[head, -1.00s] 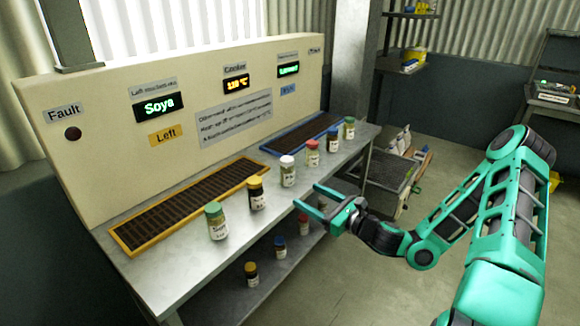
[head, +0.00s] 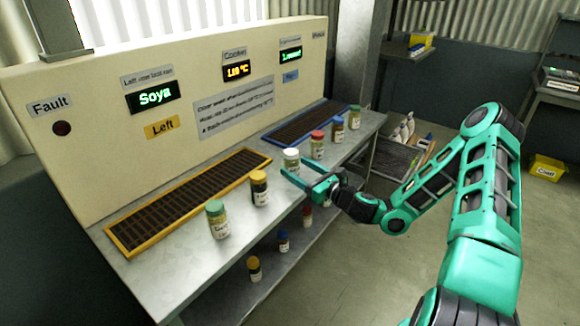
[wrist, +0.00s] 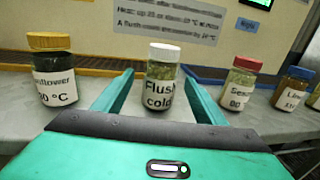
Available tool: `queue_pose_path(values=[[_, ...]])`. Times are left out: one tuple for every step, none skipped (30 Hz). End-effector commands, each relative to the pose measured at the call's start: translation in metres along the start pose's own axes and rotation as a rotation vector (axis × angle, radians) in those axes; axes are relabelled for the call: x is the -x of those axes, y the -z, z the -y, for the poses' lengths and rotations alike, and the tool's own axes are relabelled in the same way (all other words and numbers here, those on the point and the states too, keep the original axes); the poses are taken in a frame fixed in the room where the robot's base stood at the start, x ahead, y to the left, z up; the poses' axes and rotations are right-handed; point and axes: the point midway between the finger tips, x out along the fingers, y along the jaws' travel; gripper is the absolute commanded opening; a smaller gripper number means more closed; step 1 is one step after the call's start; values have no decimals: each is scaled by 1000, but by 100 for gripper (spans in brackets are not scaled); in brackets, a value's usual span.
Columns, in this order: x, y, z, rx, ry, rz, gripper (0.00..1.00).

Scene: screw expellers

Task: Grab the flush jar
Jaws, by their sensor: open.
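The flush jar (head: 291,161) has a white lid and green contents and stands upright in the row on the metal bench. In the wrist view its label reads "Flush cold" (wrist: 160,88). My gripper (head: 295,168) is open and empty at the bench's front edge, its fingers pointing at this jar. In the wrist view the fingers (wrist: 158,76) lie to the left and right of the jar, with a gap on each side. I cannot tell how far the fingertips reach past its front.
A yellow-lidded jar (head: 259,188) and a green-lidded jar (head: 217,220) stand to the left. A red-lidded jar (head: 317,145) and further jars stand to the right. Behind are the control panel (head: 165,112) and two framed grates. More jars sit on the lower shelf.

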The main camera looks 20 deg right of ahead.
Motion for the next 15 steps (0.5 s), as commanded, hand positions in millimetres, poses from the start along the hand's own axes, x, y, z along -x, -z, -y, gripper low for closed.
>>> queue_pose_path(values=[[-8, 0, 0, 4, -1, 1, 65], [-12, 0, 1, 5, -1, 1, 65], [-18, 1, 1, 4, -1, 1, 65], [-22, 1, 2, 4, 0, 2, 65], [-26, 1, 2, 4, -1, 1, 65], [-31, 2, 1, 4, -2, 0, 65], [-34, 2, 2, 3, -1, 0, 65], [-36, 1, 2, 3, 0, 1, 65], [-38, 1, 2, 2, 0, 0, 65], [-40, 2, 2, 2, 1, 0, 65], [-40, 2, 2, 2, 1, 0, 65], [-41, 2, 2, 1, 1, 0, 65], [-41, 2, 2, 1, 1, -1, 65], [-41, 2, 2, 1, 1, -1, 65], [-41, 2, 2, 0, 1, -1, 65]])
